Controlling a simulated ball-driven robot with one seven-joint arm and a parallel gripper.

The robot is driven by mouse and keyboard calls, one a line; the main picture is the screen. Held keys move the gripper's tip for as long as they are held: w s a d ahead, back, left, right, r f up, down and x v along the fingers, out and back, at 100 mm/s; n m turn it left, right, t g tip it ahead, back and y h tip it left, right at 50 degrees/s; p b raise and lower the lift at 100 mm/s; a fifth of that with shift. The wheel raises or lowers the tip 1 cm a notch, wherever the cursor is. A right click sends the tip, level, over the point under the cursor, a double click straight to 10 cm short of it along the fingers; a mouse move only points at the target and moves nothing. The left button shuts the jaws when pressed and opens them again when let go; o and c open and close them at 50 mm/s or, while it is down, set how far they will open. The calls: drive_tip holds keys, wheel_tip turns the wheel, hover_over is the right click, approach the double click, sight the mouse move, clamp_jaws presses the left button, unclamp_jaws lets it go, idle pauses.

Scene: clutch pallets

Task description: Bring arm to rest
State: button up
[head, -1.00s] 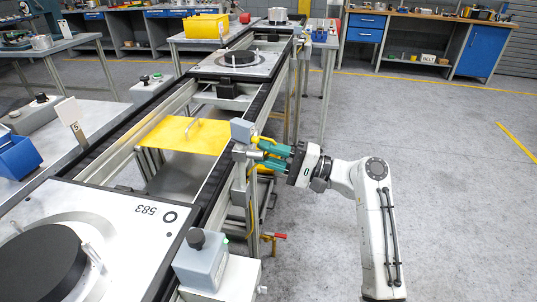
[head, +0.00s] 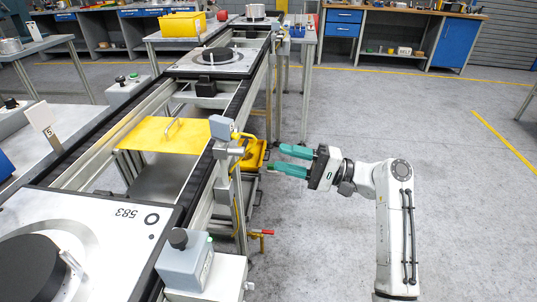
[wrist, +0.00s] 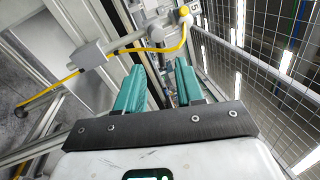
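My gripper (head: 283,160) with green fingers is open and empty in the head view. It points left toward the conveyor rail, a clear gap away from the grey sensor box (head: 223,127) and its yellow cable. My white arm is bent at the elbow over the open floor on the right. In the wrist view, the two green fingers (wrist: 157,88) stand apart with nothing between them. A grey bracket with a yellow cable (wrist: 175,47) shows beyond the fingertips.
The conveyor carries a near pallet marked 583 (head: 105,207) and a far pallet (head: 180,70). A yellow plate (head: 150,137) lies between them. A grey box with a black knob (head: 185,263) stands at the conveyor's near edge. The floor (head: 470,190) to the right is clear.

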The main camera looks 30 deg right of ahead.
drive_tip(key=shift+v, duration=1)
drive_tip(key=shift+a, duration=0.1)
drive_tip(key=s+a+f+n+g+h+p, duration=0.2)
drive_tip(key=s+a+f+g+h+p, duration=0.15)
drive_tip(key=s+f, duration=0.45)
drive_tip(key=s+a+f+n+g+h+p, duration=0.2)
drive_tip(key=s+a+f+g+h, duration=0.25)
drive_tip(key=f, duration=0.55)
drive_tip(key=s+d+n+g+h+p, duration=0.1)
drive_tip(key=s+h, duration=0.3)
drive_tip(key=s, duration=0.6)
drive_tip(key=s+d+n+g+h+p, duration=0.2)
drive_tip(key=s+d+n+h, duration=0.2)
drive_tip(key=s, duration=0.6)
drive_tip(key=shift+f, duration=0.25)
drive_tip(key=shift+w, duration=0.1)
